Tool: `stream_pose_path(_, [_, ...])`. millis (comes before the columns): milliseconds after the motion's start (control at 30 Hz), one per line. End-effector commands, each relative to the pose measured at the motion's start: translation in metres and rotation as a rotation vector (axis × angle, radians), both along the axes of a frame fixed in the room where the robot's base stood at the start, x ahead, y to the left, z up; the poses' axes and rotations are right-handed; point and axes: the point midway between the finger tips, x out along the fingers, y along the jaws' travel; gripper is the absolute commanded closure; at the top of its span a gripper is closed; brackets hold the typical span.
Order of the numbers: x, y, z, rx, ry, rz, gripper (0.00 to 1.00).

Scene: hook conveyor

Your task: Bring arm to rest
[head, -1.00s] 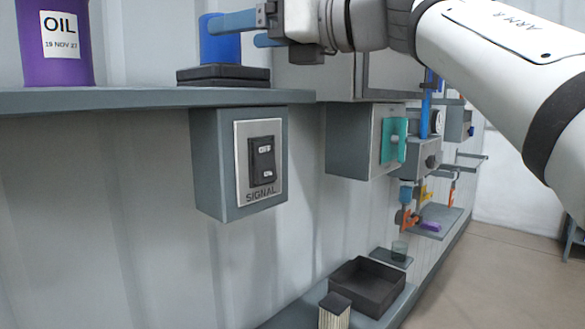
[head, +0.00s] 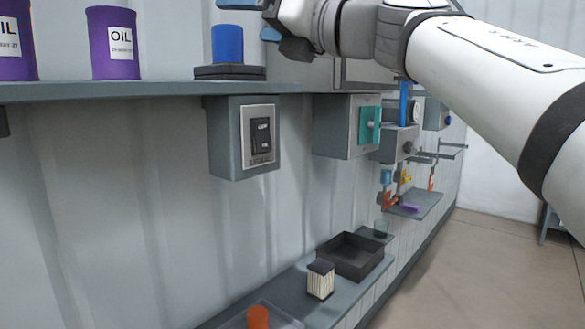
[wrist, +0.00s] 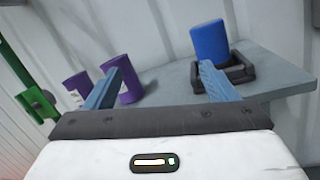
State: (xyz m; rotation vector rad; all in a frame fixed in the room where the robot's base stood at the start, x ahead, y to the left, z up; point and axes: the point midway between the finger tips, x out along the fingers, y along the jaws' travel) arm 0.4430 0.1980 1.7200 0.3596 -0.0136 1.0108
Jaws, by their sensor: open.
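My gripper (head: 256,18) is at the top of the head view, its blue fingers spread and empty. The wrist view also shows my gripper (wrist: 162,72) open, with nothing between the fingers. A blue cylinder (head: 228,44) stands upright on a black base (head: 230,72) on the grey shelf, just below and left of my gripper in the head view. In the wrist view the blue cylinder (wrist: 209,38) is beyond the right finger and apart from it. My arm (head: 490,70) reaches in from the right.
Purple OIL cans (head: 113,42) stand on the shelf (head: 120,92) at left. Below it are a wall switch box (head: 240,135) and a box with a teal part (head: 368,125). A lower shelf holds a black tray (head: 352,256) and a ribbed block (head: 320,279). Open floor (head: 480,270) lies at right.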

Motion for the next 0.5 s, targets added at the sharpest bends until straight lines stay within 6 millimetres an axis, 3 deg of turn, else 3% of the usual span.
stream_pose_path(267, [0.036, -0.047, -0.019, 0.424, 0.27, -0.165, 0.21])
stream_pose_path(367, [0.054, -0.081, -0.048, 0.655, 0.433, -0.266, 0.21])
stream_pose_path(467, [0.07, -0.124, -0.103, 0.947, 0.646, -0.409, 0.21])
stream_pose_path(500, [0.073, -0.141, -0.129, 1.059, 0.73, -0.471, 0.21])
